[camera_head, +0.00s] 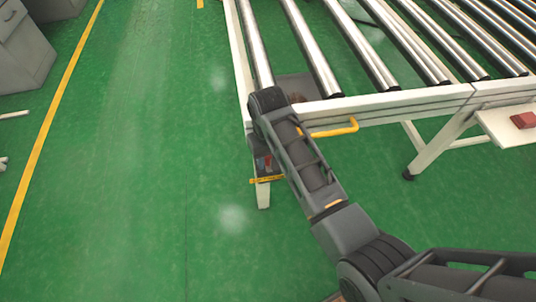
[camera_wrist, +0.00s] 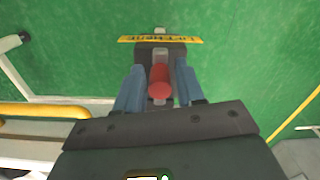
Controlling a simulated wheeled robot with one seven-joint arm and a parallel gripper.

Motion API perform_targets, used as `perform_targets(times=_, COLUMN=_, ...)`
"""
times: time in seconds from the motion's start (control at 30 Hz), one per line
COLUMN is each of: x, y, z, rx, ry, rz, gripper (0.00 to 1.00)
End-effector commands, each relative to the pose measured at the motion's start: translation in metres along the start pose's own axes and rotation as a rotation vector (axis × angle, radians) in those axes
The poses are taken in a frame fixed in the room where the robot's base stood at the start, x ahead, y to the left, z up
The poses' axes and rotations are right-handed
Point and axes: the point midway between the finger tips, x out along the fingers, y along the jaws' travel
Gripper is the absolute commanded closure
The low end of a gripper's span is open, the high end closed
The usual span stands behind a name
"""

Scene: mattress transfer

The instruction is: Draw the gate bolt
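The red knob (camera_wrist: 160,82) of the bolt shows in the middle of the wrist view, on a grey metal fitting (camera_wrist: 161,50). A yellow label (camera_wrist: 160,39) with dark lettering lies across the fitting, just beyond the knob. My gripper (camera_wrist: 160,85) has its two blue fingers on either side of the knob, with narrow gaps that look open; contact is not clear. In the head view the yellow label (camera_head: 267,179) shows low at the conveyor's near corner leg. My gripper (camera_head: 263,163) is there too, largely hidden behind my arm.
The roller conveyor (camera_head: 408,112) with its white frame fills the upper right. A yellow handle (camera_head: 335,131) sticks out from its near edge, close beside my arm. A red block (camera_head: 523,120) sits on a white shelf at right. Green floor is clear at left, before grey cabinets (camera_head: 25,52).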

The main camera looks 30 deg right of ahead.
Motion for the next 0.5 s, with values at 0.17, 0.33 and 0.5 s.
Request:
perform_targets(times=0.17, x=-0.001, y=0.0, z=-0.001, rx=0.001, ry=0.003, rz=0.0, gripper=0.49)
perform_targets(times=0.33, x=-0.001, y=0.0, z=-0.002, rx=0.001, ry=0.005, rz=0.0, gripper=0.49)
perform_targets(times=0.5, x=-0.014, y=0.0, z=-0.003, rx=0.002, ry=0.008, rz=-0.001, gripper=0.49)
